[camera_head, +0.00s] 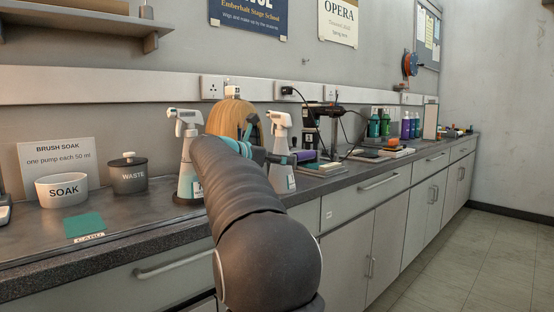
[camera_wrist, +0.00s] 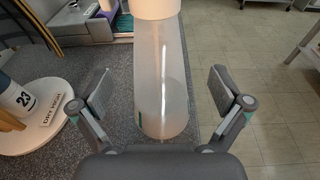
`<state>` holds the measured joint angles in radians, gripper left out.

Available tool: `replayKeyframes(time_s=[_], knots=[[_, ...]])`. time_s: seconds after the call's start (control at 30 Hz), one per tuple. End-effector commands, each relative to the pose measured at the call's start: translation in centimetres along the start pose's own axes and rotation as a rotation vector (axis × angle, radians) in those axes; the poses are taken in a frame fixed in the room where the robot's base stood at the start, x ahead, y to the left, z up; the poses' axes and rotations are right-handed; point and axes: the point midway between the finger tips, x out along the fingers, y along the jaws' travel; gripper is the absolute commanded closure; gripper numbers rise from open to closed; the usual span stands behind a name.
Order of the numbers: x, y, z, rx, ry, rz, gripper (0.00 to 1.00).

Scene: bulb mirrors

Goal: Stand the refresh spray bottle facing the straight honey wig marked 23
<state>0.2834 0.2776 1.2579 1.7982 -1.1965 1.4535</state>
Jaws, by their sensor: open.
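A pale translucent spray bottle (camera_wrist: 163,100) stands upright between the spread fingers of my gripper (camera_wrist: 161,90), with a gap on both sides. It appears to be the right-hand white spray bottle (camera_head: 281,133) in the head view. A similar spray bottle (camera_head: 187,150) stands further left on the counter. I cannot read either label. A straight honey wig (camera_head: 232,118) stands behind, partly hidden by my arm.
On the counter's left are a SOAK bowl (camera_head: 62,190), a WASTE pot (camera_head: 129,176), a BRUSH SOAK sign (camera_head: 58,155) and a teal card (camera_head: 84,224). Green and purple bottles (camera_head: 410,127) stand far right. The counter's front edge lies close to the gripped-at bottle; floor (camera_wrist: 265,60) shows beyond.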

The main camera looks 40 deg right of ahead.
Motion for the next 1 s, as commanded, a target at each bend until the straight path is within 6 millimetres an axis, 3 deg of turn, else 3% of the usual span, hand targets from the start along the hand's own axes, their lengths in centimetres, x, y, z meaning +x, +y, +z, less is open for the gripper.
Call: replayKeyframes(time_s=[1.0], knots=[[-6.7, 0.0, 0.0, 0.0, 0.0, 0.002, 0.0]])
